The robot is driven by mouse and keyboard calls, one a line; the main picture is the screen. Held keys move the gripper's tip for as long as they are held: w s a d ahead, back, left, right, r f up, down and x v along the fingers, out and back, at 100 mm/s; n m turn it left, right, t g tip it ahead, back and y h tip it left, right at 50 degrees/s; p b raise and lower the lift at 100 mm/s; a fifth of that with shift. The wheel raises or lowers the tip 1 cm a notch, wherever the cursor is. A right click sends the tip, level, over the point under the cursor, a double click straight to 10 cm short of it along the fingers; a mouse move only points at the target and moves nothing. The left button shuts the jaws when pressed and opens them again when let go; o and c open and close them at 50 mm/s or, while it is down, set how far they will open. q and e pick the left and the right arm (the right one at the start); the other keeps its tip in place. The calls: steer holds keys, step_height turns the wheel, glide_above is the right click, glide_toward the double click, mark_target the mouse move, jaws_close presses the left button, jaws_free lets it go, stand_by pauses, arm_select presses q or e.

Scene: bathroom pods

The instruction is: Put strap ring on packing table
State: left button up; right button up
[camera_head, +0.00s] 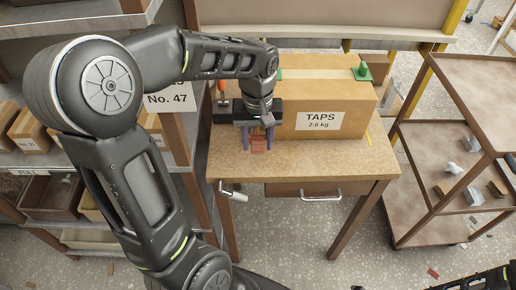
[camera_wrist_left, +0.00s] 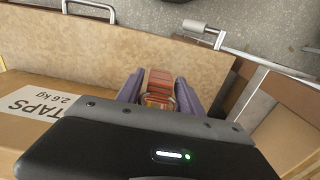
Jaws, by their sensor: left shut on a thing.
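The strap ring (camera_head: 258,145) is a small red-orange strap piece with a metal ring. My left gripper (camera_head: 258,138) is shut on it, with its purple fingers on either side. In the left wrist view the strap ring (camera_wrist_left: 159,84) shows between the fingers of the left gripper (camera_wrist_left: 160,92), with its metal ring near the palm. It is over the wooden top of the packing table (camera_head: 345,160), in front of the box. I cannot tell whether it touches the tabletop.
A cardboard box marked TAPS (camera_head: 345,95) stands on the table behind the gripper, with a green-handled tool (camera_head: 362,71) on top. An orange-handled tool (camera_head: 222,88) is left of it. Shelves with boxes (camera_head: 30,130) stand left, a brown cart (camera_head: 450,190) right. The tabletop's front right is clear.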

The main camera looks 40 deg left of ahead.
mark_target(258, 152)
arm_select(q)
steer(key=shift+f, duration=1.85)
steer(key=shift+f, duration=0.2)
steer(key=o, duration=1.4)
steer(key=shift+r, duration=0.15)
step_height(258, 152, up, 12)
steer(key=shift+r, duration=0.1)
